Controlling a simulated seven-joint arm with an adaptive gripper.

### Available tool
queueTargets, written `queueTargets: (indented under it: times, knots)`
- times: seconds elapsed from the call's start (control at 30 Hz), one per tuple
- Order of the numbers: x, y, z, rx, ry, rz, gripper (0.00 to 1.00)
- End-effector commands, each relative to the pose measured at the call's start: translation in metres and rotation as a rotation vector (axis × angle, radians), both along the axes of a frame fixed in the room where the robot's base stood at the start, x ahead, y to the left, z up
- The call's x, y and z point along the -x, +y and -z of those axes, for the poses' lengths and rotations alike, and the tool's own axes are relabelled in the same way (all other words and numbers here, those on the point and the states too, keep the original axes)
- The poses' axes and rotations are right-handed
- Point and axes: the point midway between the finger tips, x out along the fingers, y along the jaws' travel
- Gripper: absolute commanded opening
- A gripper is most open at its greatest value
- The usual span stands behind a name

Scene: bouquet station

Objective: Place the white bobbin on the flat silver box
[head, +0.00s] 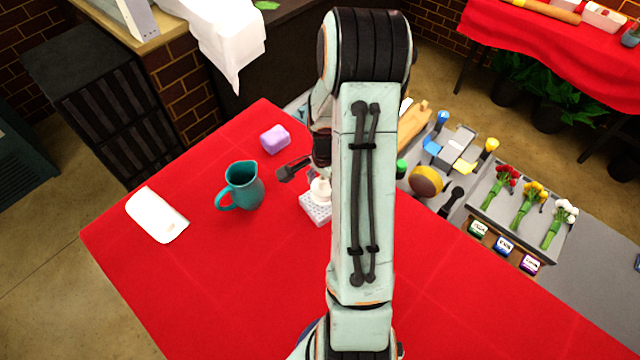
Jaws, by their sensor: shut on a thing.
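The white bobbin (320,190) shows just left of my arm, partly hidden by it. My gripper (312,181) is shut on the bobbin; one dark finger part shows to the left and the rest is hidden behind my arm. A flat, pale silver-grey box (314,210) with a dotted top lies on the red cloth directly below the bobbin in the picture. I cannot tell whether the bobbin touches the box's top or is held slightly above it. The right part of the box is hidden by my arm.
A teal jug (242,187) stands close left of the box. A purple block (275,139) lies behind it and a white rounded item (157,214) far left. Flower trays (487,208) and tools fill the right side. The red cloth (230,290) in front is clear.

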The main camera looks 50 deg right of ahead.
Motion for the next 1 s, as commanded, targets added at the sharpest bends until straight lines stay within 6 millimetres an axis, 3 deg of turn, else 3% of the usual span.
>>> queueTargets:
  times: [0.1,0.47,0.5,0.57,0.6,1.0]
  knots:
    - [0.0004,0.0007,0.0124,-0.001,0.001,-0.001,0.22]
    - [0.0004,0.0007,0.0159,0.000,0.000,-0.001,0.22]
    - [0.0004,0.0007,0.0166,0.000,0.000,-0.001,0.61]
    - [0.0003,0.0006,0.0162,0.000,0.000,-0.001,0.80]
    - [0.0003,0.0006,0.0162,0.000,0.000,-0.001,0.84]
    - [-0.0001,0.0001,0.0084,0.002,-0.002,-0.001,0.84]
